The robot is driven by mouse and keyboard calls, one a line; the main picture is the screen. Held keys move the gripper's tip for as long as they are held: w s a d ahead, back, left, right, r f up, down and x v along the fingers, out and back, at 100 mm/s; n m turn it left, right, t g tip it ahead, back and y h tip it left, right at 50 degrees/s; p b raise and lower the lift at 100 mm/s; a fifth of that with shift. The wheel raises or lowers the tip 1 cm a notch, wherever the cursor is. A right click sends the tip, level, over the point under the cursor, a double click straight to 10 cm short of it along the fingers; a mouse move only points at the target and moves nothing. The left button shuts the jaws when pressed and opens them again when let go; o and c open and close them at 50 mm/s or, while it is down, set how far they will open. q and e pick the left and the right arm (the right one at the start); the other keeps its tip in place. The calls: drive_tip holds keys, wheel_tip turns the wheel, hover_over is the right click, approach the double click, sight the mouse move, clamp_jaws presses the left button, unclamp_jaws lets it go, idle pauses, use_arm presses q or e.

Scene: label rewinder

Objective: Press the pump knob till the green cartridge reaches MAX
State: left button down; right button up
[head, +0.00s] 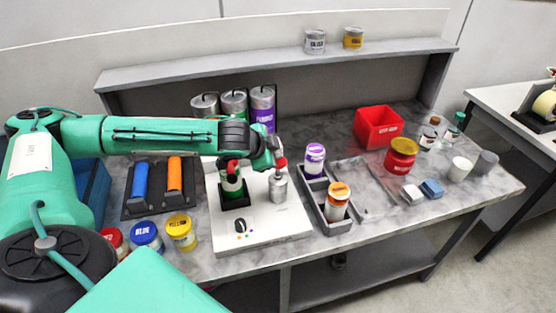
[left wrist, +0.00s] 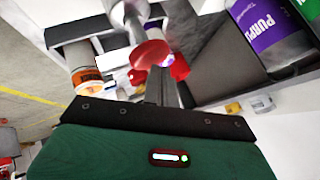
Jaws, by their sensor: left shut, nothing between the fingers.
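The white pump station (head: 280,226) stands on the marble bench. The green cartridge (head: 234,190) is upright in its black socket, its top partly hidden by my arm; its fill level and MAX mark are too small to read. The silver pump (head: 278,188) stands just right of it. A red round knob (left wrist: 150,54) on a silver stem shows in the left wrist view. My left gripper (head: 273,164) is over the top of the pump, shut and empty. Its grey fingers (left wrist: 168,88) are close to the knob; I cannot tell whether they touch. My right gripper is not in view.
Purple and orange containers stand in a grey tray (head: 340,226) right of the station. Three large canisters (head: 233,103) stand behind it. Red, blue and yellow jars (head: 181,232) are at front left. A red bin (head: 378,126) and several small jars are at right.

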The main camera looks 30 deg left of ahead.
use_arm(q)
drive_tip(key=shift+f+b, duration=0.7)
drive_tip(key=shift+f, duration=0.85)
idle(1.0)
drive_tip(key=shift+r, duration=0.1)
drive_tip(key=shift+r+p, duration=1.9)
drive_tip(key=shift+p, duration=0.3)
wheel_tip(320, 180, up, 5)
drive_tip(key=p, duration=0.5)
drive_tip(key=shift+r, duration=0.1)
